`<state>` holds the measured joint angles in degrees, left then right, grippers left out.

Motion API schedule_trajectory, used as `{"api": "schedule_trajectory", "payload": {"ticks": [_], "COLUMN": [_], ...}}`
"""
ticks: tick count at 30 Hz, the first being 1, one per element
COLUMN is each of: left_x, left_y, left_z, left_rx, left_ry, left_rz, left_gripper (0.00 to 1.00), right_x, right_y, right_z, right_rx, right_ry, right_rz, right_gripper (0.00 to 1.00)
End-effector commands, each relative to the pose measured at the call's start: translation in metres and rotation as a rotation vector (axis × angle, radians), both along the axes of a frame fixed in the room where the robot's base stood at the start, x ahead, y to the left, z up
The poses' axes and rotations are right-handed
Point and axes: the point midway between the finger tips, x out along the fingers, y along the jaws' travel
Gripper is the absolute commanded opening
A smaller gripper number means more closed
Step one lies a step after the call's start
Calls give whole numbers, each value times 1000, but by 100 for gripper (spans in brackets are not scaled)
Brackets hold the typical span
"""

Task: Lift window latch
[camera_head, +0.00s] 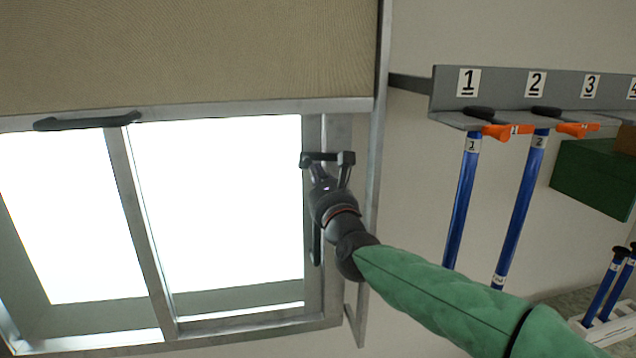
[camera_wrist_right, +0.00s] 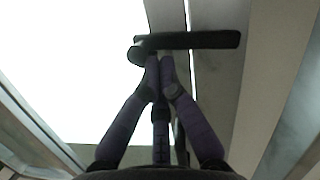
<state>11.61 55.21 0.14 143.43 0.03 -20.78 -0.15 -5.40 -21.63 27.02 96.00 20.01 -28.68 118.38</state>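A dark window latch (camera_head: 340,156) sits on the right side of the metal window frame. In the right wrist view the latch (camera_wrist_right: 205,40) is a black bar lying across the picture, with a round knob at its left end. My right gripper (camera_head: 316,168) is at the latch, just below its bar. In the right wrist view the fingertips of my right gripper (camera_wrist_right: 160,62) are close together at the lower edge of the bar, left of its middle. I see nothing clearly held between them. Whether they touch the bar I cannot tell. My left gripper is out of view.
A tan blind (camera_head: 180,50) covers the window's top. A dark handle (camera_head: 88,121) is at the upper left. To the right, a grey numbered rack (camera_head: 500,90) holds blue rods (camera_head: 462,200) with orange clips. A green box (camera_head: 600,178) is beyond.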

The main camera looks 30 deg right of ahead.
Motion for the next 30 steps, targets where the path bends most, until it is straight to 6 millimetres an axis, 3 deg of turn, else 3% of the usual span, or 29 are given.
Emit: {"api": "schedule_trajectory", "payload": {"ticks": [12,30], "left_x": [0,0], "left_y": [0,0], "left_z": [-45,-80], "left_rx": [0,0], "left_ry": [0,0], "left_rz": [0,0], "left_gripper": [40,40], "right_x": [0,-4], "right_y": [2,-14], "right_z": [22,57], "right_rx": [347,869], "right_ry": [-94,-227], "right_rz": [3,1], "right_gripper": [0,0]}}
